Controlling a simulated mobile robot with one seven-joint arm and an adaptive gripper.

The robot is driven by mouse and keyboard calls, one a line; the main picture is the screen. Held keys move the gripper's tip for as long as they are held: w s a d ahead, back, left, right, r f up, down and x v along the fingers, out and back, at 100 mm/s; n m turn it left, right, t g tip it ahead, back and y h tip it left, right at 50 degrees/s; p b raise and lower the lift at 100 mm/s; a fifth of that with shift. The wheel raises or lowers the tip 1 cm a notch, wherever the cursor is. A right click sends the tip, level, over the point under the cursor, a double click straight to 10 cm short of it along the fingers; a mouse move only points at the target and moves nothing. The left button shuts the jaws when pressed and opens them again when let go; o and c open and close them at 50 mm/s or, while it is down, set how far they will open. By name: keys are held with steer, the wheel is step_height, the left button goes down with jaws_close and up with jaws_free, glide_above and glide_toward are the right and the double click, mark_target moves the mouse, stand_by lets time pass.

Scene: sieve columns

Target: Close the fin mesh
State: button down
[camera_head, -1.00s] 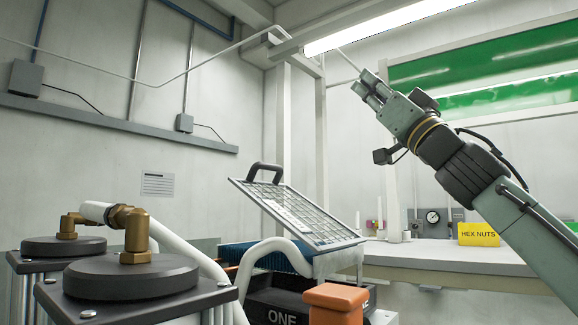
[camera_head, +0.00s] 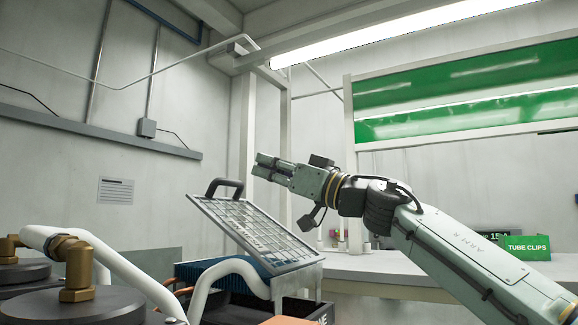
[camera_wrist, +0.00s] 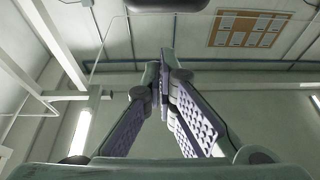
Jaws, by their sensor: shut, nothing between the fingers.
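The fin mesh (camera_head: 252,235) is a flat, framed grille with a dark handle (camera_head: 225,186) on its raised upper-left edge. It stands tilted open above the blue fins (camera_head: 200,270), its lower edge at the right by the fin unit. My gripper (camera_head: 258,166) is in the air to the upper right of the handle, apart from it and pointing left. In the wrist view the fingers (camera_wrist: 163,62) meet at the tips with nothing between them. The mesh does not clearly show in the wrist view.
A white hose (camera_head: 228,268) curves in front of the fin unit. Brass fittings (camera_head: 76,268) on dark round caps stand at the lower left. A white bench (camera_head: 385,268) with a green tube clips sign (camera_head: 525,248) is behind at the right.

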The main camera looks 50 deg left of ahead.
mark_target(249, 217)
steer(key=shift+s+a+f, duration=0.2)
steer(key=shift+a+f, duration=0.05)
steer(key=shift+a, duration=0.4)
steer(key=shift+s+a+f, duration=0.25)
steer(key=shift+a, duration=0.45)
steer(key=shift+s+a+f, duration=0.2)
steer(key=shift+a+f, duration=0.05)
steer(key=shift+a, duration=0.4)
steer(key=shift+w, duration=0.1)
